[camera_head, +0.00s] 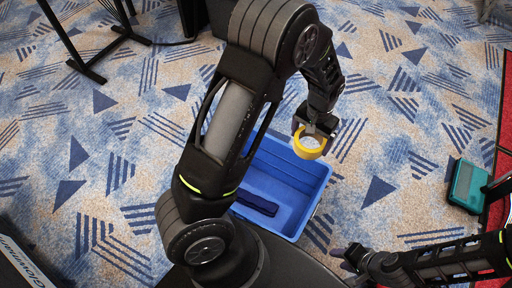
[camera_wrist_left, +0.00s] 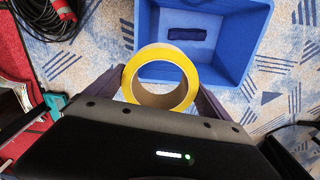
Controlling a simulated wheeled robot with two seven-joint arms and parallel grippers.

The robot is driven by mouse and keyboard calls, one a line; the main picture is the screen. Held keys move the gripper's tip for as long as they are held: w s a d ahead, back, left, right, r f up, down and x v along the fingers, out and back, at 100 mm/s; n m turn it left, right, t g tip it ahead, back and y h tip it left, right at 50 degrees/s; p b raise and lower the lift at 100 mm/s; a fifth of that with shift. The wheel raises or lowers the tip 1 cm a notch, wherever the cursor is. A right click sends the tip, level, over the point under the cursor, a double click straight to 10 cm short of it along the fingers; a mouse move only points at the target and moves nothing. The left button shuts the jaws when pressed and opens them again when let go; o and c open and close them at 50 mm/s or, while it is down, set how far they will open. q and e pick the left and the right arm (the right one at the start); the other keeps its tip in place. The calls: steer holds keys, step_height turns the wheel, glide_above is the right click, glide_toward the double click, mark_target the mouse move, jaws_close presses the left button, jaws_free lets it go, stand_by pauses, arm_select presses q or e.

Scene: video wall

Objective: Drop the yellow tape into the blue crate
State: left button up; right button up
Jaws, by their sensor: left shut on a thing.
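The yellow tape (camera_head: 309,153) is a yellow roll with a tan core. My left gripper (camera_head: 318,130) is shut on it and holds it up at the right rim of the blue crate in the head view. In the left wrist view the tape (camera_wrist_left: 160,56) sits between the two fingers, and its upper part overlaps the near wall of the blue crate (camera_wrist_left: 250,40). The crate (camera_head: 290,172) stands open on the floor, partly hidden by my left arm. My right gripper (camera_head: 352,258) is low at the right, apart from the crate; its jaws are too unclear to read.
A dark blue object (camera_head: 256,204) lies inside the crate and also shows in the left wrist view (camera_wrist_left: 187,34). A teal case (camera_head: 467,186) lies at the right by a red carpet edge. Black stand legs (camera_head: 92,50) are at the upper left. Patterned carpet surrounds the crate.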

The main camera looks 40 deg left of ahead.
arm_select(q)
steer(key=s+a+f+n+b, duration=0.2)
steer(key=a+f+n+b, duration=0.3)
steer(key=a+f+b, duration=0.3)
steer(key=s+a+f+n+b, duration=0.3)
steer(key=a+f+n+b, duration=0.3)
steer(key=f, duration=0.8)
steer(key=a+b, duration=0.2)
steer(key=shift+a+f+b, duration=0.3)
steer(key=shift+a+b, duration=0.1)
steer(key=shift+s, duration=0.1)
step_height(320, 180, down, 6)
steer(key=b, duration=0.5)
steer(key=o, duration=1.4)
